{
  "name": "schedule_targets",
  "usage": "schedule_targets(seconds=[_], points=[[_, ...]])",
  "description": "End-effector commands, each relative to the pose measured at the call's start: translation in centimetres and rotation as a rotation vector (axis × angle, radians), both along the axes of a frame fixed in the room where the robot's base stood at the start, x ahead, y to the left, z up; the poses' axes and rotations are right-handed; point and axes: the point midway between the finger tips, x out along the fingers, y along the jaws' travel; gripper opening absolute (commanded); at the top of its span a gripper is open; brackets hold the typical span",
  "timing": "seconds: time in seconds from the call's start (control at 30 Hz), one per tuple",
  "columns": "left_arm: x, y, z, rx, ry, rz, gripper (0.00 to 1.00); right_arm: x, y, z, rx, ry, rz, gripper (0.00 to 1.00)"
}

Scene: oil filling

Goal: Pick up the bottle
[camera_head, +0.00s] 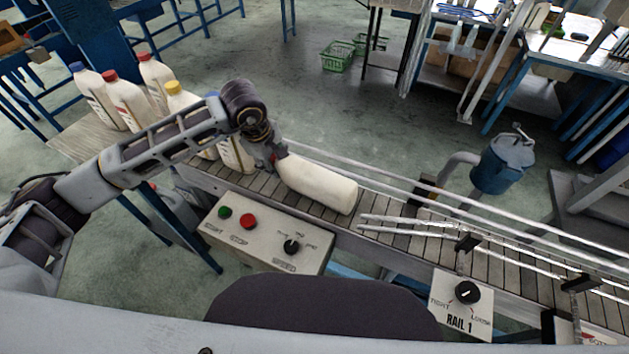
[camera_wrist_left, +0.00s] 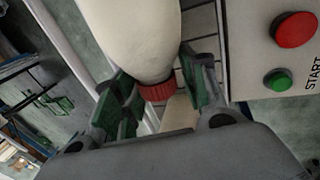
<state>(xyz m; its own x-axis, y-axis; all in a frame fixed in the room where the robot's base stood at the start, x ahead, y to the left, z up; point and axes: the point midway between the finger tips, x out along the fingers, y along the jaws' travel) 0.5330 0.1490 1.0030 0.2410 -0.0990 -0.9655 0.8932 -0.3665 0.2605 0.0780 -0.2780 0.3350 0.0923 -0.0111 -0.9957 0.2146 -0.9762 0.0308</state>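A white bottle (camera_head: 318,184) with a red cap lies on its side on the conveyor belt, its cap end toward my left gripper (camera_head: 268,157). In the left wrist view, the white bottle (camera_wrist_left: 135,32) comes in from the top with its red cap (camera_wrist_left: 157,90) between the green-padded fingers of my left gripper (camera_wrist_left: 161,94). The fingers are apart, one on each side of the cap, and small gaps seem to show beside it. My wrist hides part of the cap end in the head view. My right gripper is not in view.
Several upright bottles (camera_head: 126,100) with red, blue and yellow caps stand at the belt's left end. A control box (camera_head: 262,235) with green and red buttons is in front. Metal guide rails (camera_head: 400,187) run along the belt. A blue bin (camera_head: 498,165) stands behind.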

Motion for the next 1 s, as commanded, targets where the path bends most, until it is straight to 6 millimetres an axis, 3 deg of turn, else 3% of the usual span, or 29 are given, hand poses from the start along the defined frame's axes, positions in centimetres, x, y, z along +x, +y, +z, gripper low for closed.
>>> schedule_targets(seconds=[0.03,0.2,0.67,1.0], points=[[0.0,0.0,0.0,0.0,0.001,0.0,0.27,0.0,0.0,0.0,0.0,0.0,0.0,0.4],[0.0,0.0,0.0,0.0,0.001,0.0,0.08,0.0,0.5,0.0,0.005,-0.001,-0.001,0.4],[0.0,0.0,0.5,0.001,-0.001,0.0,0.07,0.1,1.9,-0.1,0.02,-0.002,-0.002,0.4],[0.1,0.0,4.0,0.0,-0.003,-0.001,0.07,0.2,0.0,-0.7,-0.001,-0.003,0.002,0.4]])
